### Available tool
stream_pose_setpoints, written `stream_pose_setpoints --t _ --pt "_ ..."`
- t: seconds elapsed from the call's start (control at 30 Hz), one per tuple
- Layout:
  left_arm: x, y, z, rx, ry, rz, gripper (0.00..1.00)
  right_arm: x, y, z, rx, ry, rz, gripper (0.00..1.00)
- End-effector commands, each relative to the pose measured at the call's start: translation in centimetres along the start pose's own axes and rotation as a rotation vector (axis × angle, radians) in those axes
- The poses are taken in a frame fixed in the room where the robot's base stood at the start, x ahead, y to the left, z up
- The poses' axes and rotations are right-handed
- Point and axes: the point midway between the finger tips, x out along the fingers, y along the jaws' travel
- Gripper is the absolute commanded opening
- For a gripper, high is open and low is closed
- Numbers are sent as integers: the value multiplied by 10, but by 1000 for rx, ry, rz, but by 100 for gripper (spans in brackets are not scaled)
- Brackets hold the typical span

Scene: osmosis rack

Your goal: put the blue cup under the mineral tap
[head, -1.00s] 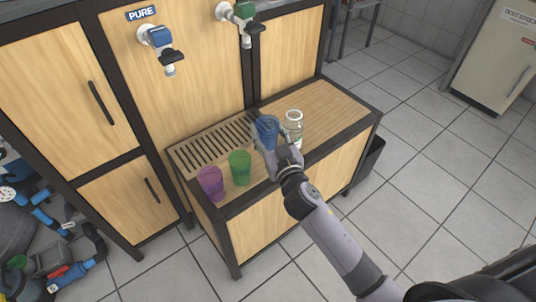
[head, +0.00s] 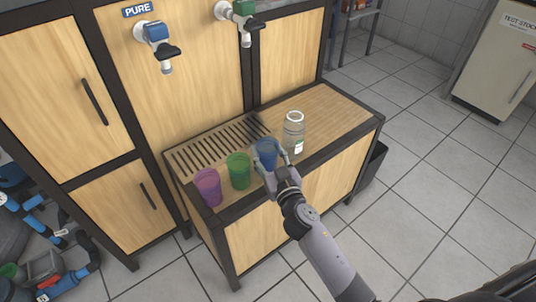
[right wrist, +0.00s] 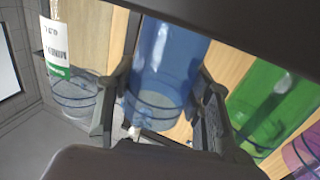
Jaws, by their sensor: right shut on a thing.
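The blue cup (head: 265,147) is between the fingers of my right gripper (head: 271,162), which is shut on it at the front of the wooden bench. In the right wrist view the blue cup (right wrist: 170,60) stands large between both fingers (right wrist: 163,112). I cannot tell whether its base touches the bench. A tap with a green body (head: 243,10) is on the cabinet wall above the slatted drain area (head: 215,143); no label shows for it. A blue-bodied tap (head: 155,33) to its left is under a PURE sign (head: 138,9). My left gripper is not in view.
A green cup (head: 238,171) and a purple cup (head: 207,188) stand left of the blue cup. The slatted area behind the cups is clear, as is the bench's right end (head: 335,105).

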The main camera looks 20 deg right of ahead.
Motion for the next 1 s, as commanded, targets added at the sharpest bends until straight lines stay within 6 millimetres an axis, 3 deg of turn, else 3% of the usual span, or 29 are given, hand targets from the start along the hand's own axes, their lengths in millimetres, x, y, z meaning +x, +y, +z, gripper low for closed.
stream_pose_setpoints --t 0.27,0.3,0.57,1.0 --pt "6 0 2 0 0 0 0 0 0 6 0 0 1 33" --pt "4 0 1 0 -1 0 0 0 0 4 -1 0 1 49" --pt "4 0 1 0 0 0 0 0 0 3 -1 0 0 66" --pt "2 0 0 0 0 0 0 0 1 3 -4 0 0 67"
